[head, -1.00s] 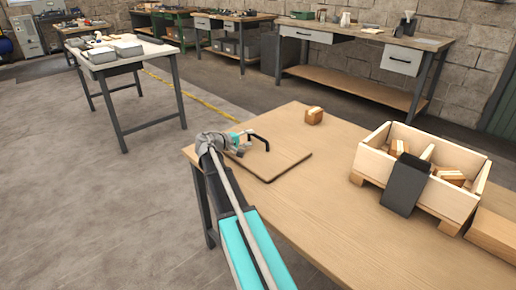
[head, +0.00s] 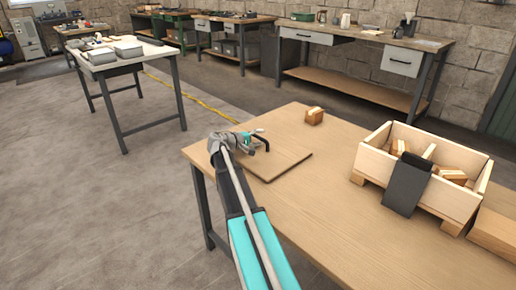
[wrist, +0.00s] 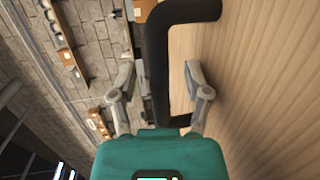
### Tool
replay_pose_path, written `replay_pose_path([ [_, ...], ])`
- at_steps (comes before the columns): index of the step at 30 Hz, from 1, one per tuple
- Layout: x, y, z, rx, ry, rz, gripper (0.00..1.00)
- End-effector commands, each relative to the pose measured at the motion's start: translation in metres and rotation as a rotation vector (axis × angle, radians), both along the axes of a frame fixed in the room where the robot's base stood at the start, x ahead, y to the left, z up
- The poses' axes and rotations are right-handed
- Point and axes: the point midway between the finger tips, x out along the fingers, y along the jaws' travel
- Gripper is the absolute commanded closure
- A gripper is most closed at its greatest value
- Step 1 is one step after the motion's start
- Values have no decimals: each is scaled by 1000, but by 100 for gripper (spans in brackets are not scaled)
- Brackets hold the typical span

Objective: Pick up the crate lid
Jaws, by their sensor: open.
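The crate lid (head: 286,160) is a flat wooden panel lying on the wooden table, with a black bar handle (head: 264,143) standing up from it. In the wrist view the black handle (wrist: 158,70) runs between my fingers, with the lid's wood grain (wrist: 262,85) to the right. My gripper (head: 250,138) is at the handle; in the wrist view its two fingers (wrist: 158,82) are open, one on each side of the bar. I cannot tell whether either finger touches it. My gripper and arm hide the lid's left part in the head view.
An open wooden crate (head: 372,160) with wooden blocks inside stands at the right of the table (head: 330,215). A dark grey panel (head: 406,184) leans on its front. The table's middle is clear.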

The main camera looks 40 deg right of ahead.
Motion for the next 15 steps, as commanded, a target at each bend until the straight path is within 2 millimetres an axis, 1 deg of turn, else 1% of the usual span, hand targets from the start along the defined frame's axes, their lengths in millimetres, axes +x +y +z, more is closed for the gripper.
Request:
replay_pose_path([
  [2, 0, 0, 0, 0, 0, 0, 38],
  [3, 0, 0, 0, 0, 0, 0, 41],
  [11, 0, 0, 0, 0, 0, 0, 90],
  [12, 0, 0, 0, 0, 0, 0, 97],
  [13, 0, 0, 0, 0, 0, 0, 100],
  [15, 0, 0, 0, 0, 0, 0, 100],
])
